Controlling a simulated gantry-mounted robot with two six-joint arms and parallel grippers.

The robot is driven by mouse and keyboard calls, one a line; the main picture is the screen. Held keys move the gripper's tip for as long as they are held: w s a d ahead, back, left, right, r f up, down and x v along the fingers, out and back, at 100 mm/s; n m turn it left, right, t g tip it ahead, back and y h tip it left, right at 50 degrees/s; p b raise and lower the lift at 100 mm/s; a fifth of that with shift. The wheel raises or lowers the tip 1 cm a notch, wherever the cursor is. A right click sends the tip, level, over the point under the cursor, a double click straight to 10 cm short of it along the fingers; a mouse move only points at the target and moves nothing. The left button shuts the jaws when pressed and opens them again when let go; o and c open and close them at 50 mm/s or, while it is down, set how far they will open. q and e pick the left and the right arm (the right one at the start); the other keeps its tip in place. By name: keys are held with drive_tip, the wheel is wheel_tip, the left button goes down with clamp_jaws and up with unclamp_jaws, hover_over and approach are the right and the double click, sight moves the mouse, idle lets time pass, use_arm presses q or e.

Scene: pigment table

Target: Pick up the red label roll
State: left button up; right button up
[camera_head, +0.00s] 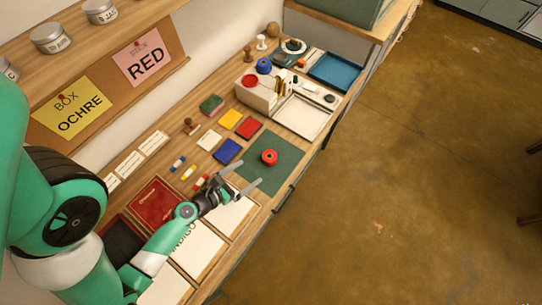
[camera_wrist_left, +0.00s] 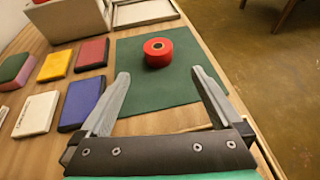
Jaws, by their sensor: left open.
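The red label roll (camera_head: 269,157) lies flat on the dark green mat (camera_head: 286,172). My left gripper (camera_head: 241,173) is open and empty, above the near side of the mat. In the left wrist view the two fingers of my left gripper (camera_wrist_left: 160,82) are spread wide and apart from the roll. My right gripper is in neither view.
Red (camera_head: 249,128), blue (camera_head: 227,151), yellow (camera_head: 230,119) and white (camera_head: 208,140) blocks stand left of the mat. A white tray (camera_head: 325,122) and a box with a red top (camera_head: 257,92) are beyond it. The table's front edge runs close to the mat's right.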

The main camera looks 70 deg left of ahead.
sight(264, 161)
use_arm(q)
drive_tip(key=x, duration=0.5)
drive_tip(key=shift+w+a+r+p, duration=0.1)
drive_tip(key=shift+w+p, duration=0.15)
drive_tip(key=shift+p, duration=0.05)
drive_tip(key=shift+w+a, duration=0.1)
drive_tip(key=shift+w, duration=0.05)
drive_tip(key=x, duration=0.5)
drive_tip(key=shift+a+b, duration=0.1)
drive_tip(key=shift+b, duration=0.25)
drive_tip(key=c, duration=1.4)
drive_tip(key=shift+r+p, duration=0.4)
drive_tip(key=shift+p, duration=0.05)
drive_tip(key=shift+c, duration=0.2)
drive_tip(key=r+p, duration=0.2)
drive_tip(key=p, duration=0.1)
drive_tip(key=r+p, duration=0.1)
drive_tip(key=r, duration=0.1)
drive_tip(key=shift+s+d, duration=0.35)
drive_tip(key=s+d+r+p, duration=0.6)
drive_tip(key=d+r+p, duration=0.2)
drive_tip(key=d+p, duration=0.3)
drive_tip(key=p, duration=0.3)
drive_tip(key=shift+s+d, duration=0.25)
drive_tip(key=shift+s, duration=0.1)
